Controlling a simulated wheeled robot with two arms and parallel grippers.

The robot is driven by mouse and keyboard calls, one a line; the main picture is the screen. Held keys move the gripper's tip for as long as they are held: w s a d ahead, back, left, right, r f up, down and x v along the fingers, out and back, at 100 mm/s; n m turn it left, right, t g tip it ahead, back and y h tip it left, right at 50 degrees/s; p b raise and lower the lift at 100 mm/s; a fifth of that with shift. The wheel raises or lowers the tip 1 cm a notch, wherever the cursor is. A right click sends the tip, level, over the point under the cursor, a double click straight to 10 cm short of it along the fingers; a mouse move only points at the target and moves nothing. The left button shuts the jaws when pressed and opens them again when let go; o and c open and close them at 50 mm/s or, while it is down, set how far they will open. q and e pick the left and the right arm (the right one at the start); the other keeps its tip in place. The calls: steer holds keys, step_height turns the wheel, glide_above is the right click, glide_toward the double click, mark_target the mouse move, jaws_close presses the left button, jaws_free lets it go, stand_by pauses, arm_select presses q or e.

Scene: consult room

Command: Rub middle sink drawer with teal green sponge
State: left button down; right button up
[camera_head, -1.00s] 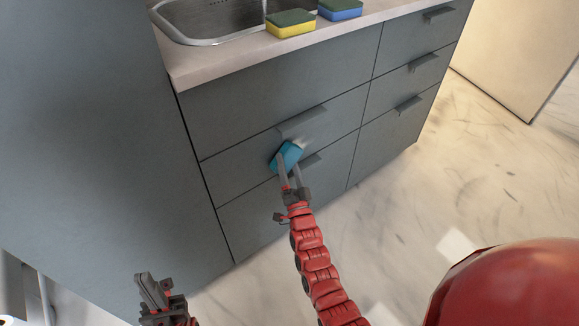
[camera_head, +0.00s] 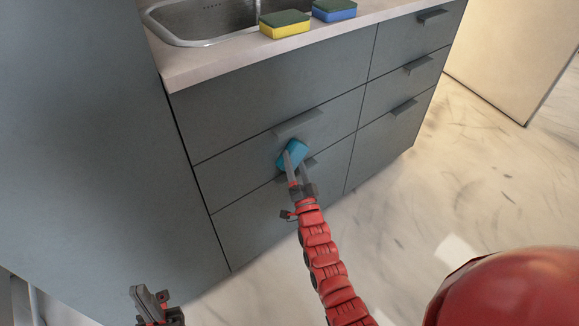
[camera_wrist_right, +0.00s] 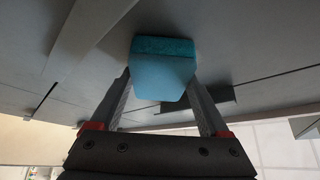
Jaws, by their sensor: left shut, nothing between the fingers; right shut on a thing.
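The teal sponge (camera_head: 293,154) is held between the fingers of my right gripper (camera_head: 298,168). It is at the front of the middle sink drawer (camera_head: 237,165), just below a drawer handle (camera_head: 298,124). In the right wrist view the sponge (camera_wrist_right: 163,72) sits between both fingers with its darker side toward the drawer front. It looks to be at or very near the surface; I cannot tell whether it presses on it. My left gripper (camera_head: 150,304) is shut and empty at the lower left, away from the drawers.
A yellow-green sponge (camera_head: 285,25) and a blue-green sponge (camera_head: 334,10) lie on the counter edge (camera_head: 215,65) by the metal sink (camera_head: 200,20). More drawers (camera_head: 395,105) with handles stand to the right. The marble floor (camera_head: 480,180) is open at right.

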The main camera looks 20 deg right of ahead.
steer(key=shift+w+d+f+b, duration=0.1)
steer(key=shift+w+d+b, duration=0.2)
steer(key=shift+d+b, duration=0.25)
steer(key=shift+w+d+f+b, duration=0.1)
steer(key=shift+w+d+b, duration=0.2)
steer(key=shift+d, duration=0.35)
steer(key=d+b, duration=0.1)
steer(key=d, duration=0.1)
steer(key=w+d+b, duration=0.1)
steer(key=d, duration=0.1)
steer(key=shift+w+d+b, duration=0.1)
steer(key=shift+w+b, duration=0.1)
steer(key=shift+b, duration=0.15)
steer(key=shift+w+d+r, duration=0.2)
steer(key=shift+d, duration=0.2)
